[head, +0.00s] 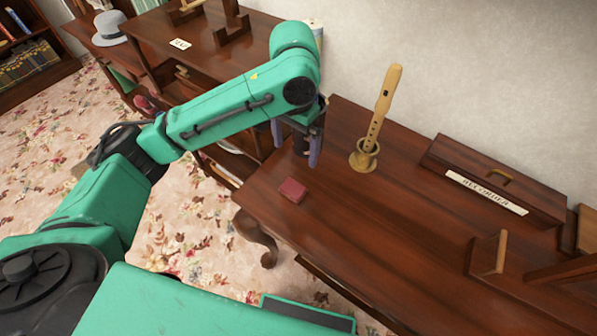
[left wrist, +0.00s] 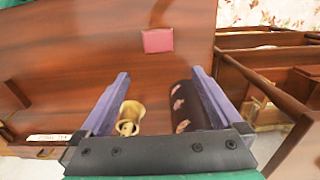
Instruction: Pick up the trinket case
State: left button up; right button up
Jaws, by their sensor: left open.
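A small dark red box (head: 292,190), which looks like the trinket case, lies flat near the front left edge of the wooden desk (head: 350,240). In the left wrist view the red box (left wrist: 158,40) is beyond the fingertips, roughly centred between them. My left gripper (head: 297,142) is open, pointing down over the desk's left end, behind the box and apart from it. Its two purple fingers (left wrist: 160,73) show in the wrist view with nothing gripped. A dark cylinder with pink patterns (left wrist: 188,108) stands beside the right-hand finger, mostly hidden in the head view. My right gripper is out of view.
A wooden recorder (head: 381,112) stands upright in a brass-coloured holder (head: 364,158), right of my left gripper. A wooden stand labelled "RECORDER" (head: 486,192) is farther right. Another desk with a grey hat (head: 109,28) is at upper left. The desk's middle is clear.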

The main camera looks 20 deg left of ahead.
pick_arm(q)
send_over(294, 186)
jog(key=f, duration=0.4)
jog(key=s+f, duration=0.1)
jog(key=f, duration=0.5)
jog(key=w+f, duration=0.1)
jog(key=f, duration=0.1)
jog(key=shift+f, duration=0.65)
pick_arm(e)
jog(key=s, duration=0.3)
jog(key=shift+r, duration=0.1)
pick_arm(q)
jog(key=c, duration=1.2)
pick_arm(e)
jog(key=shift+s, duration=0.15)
